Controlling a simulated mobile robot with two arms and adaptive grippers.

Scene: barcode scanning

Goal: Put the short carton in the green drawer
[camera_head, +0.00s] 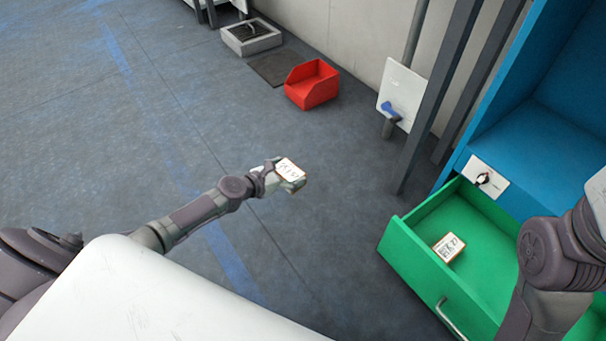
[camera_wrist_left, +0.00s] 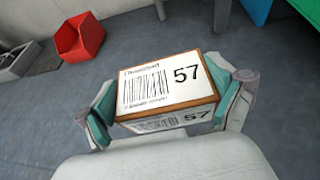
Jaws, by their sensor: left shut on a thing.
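My left gripper (camera_head: 279,176) reaches out over the floor, left of the open green drawer (camera_head: 405,262). It is shut on a short carton (camera_head: 291,169) with a white top. In the left wrist view the carton (camera_wrist_left: 172,82) sits between the two teal finger pads and shows a barcode and the number 57. Another small carton (camera_head: 449,247) with a white label lies inside the green drawer, near its left part. My right arm crosses the lower right of the head view; its gripper does not show.
A blue cabinet (camera_head: 540,110) rises above the drawer. Dark posts (camera_head: 440,90) and a white panel (camera_head: 402,92) stand left of it. A red bin (camera_head: 312,84) and a grey tray (camera_head: 251,37) are on the floor near the wall. The floor between gripper and drawer is clear.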

